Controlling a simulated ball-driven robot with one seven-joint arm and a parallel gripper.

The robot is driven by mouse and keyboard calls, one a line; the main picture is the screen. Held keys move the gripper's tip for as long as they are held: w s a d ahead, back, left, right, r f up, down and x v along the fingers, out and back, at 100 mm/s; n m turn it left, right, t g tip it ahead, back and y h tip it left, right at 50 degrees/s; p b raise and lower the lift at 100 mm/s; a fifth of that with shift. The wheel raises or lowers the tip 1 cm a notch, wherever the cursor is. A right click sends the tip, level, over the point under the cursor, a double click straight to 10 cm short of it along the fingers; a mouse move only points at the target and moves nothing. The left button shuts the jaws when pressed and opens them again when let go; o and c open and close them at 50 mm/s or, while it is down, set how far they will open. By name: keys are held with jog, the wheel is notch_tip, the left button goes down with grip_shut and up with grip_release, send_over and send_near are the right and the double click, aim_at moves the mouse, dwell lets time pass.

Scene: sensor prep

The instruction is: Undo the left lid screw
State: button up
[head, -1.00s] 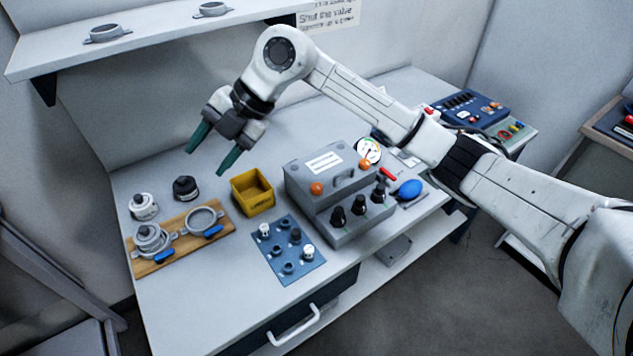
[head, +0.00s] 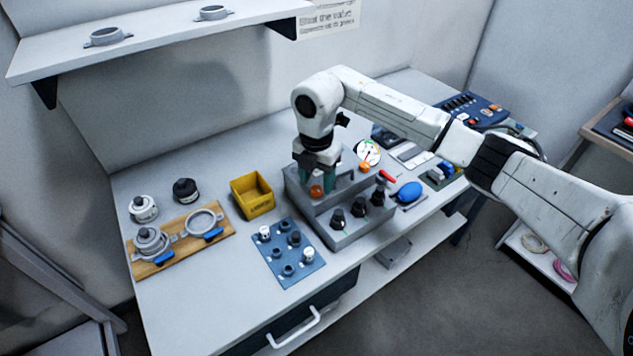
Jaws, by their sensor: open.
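The grey box (head: 344,229) stands on the bench right of the middle. Its left lid screw (head: 316,191) is an orange knob near the left end of the lid. The right orange lid screw (head: 364,167) sits near the other end. My gripper (head: 316,184) points down at the left screw, with its green fingers on either side of the knob. The fingers are open, and I cannot tell whether they touch the knob. My gripper hides much of the lid, including its label and handle.
A yellow bin (head: 252,194) and a blue panel with several sensors (head: 288,252) are left of the box. A wooden board (head: 180,240) with clamps lies further left. A gauge (head: 367,152) and a blue bulb (head: 409,193) are to the right. A shelf (head: 160,37) overhangs the back left.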

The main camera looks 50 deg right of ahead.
jog(key=shift+f, duration=1.05)
grip_shut()
